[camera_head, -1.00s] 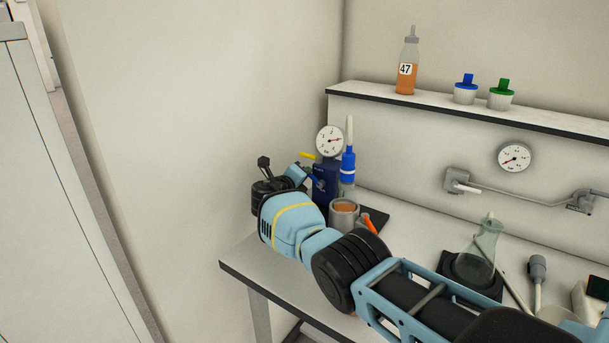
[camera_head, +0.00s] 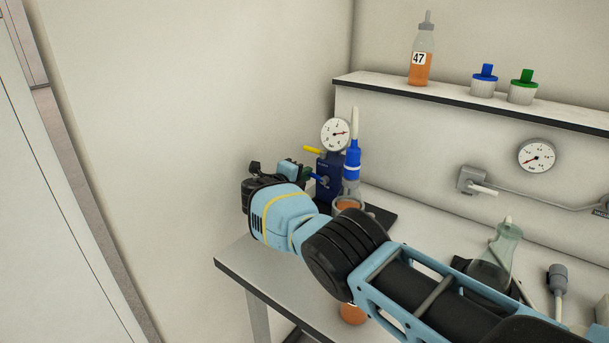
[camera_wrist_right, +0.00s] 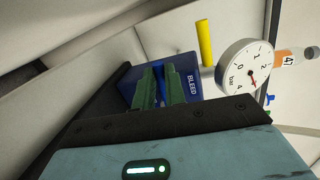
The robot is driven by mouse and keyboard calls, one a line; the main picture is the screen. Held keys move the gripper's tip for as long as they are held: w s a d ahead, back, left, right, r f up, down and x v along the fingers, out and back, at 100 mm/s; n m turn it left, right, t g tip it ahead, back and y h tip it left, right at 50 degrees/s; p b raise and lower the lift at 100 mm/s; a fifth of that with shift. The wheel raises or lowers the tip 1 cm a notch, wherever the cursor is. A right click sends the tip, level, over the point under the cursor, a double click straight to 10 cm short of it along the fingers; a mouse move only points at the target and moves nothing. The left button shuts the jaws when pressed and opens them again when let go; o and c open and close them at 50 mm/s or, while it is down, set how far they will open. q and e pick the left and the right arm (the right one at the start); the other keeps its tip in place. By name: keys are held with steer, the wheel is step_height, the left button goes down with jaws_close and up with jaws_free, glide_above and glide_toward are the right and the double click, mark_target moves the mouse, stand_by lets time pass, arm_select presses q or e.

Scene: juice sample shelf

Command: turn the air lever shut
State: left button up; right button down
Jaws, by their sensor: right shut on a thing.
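A dark blue valve block (camera_head: 328,187) stands at the back left of the bench with a round dial gauge (camera_head: 335,134) on top. A yellow lever (camera_head: 312,150) sticks out left near its top, and a blue lever (camera_head: 318,178) lower down. In the right wrist view the block (camera_wrist_right: 125,88) bears the word BLEED, and the yellow lever (camera_wrist_right: 205,42) is clear of the fingers. My right gripper (camera_wrist_right: 160,74) has its green fingers shut at the block's face, on the blue lever, which they mostly hide. No label tells which lever is for air. My left gripper is out of view.
A blue-and-white upright tube (camera_head: 352,165) and a cup of orange liquid (camera_head: 348,203) stand right of the block. A flask (camera_head: 493,262) stands further right. The shelf (camera_head: 460,108) holds bottle 47 (camera_head: 421,65) and blue and green capped jars. A wall (camera_head: 180,110) closes the left side.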

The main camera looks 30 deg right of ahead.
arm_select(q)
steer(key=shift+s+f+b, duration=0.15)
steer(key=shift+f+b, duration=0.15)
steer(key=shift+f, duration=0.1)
arm_select(e)
steer(key=shift+f+n, duration=0.4)
steer(key=shift+n, duration=0.1)
steer(key=shift+g, duration=0.3)
steer(key=c, duration=1.5)
jaws_free()
steer(key=shift+o, duration=0.2)
steer(key=shift+r, duration=0.1)
steer(key=shift+a, duration=0.1)
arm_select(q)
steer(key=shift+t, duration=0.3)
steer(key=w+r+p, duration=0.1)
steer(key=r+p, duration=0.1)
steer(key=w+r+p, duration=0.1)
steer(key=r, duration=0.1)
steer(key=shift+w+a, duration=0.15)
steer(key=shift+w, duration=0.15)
arm_select(e)
steer(key=v, duration=0.7)
steer(key=shift+a, duration=0.3)
steer(key=shift+s, duration=0.15)
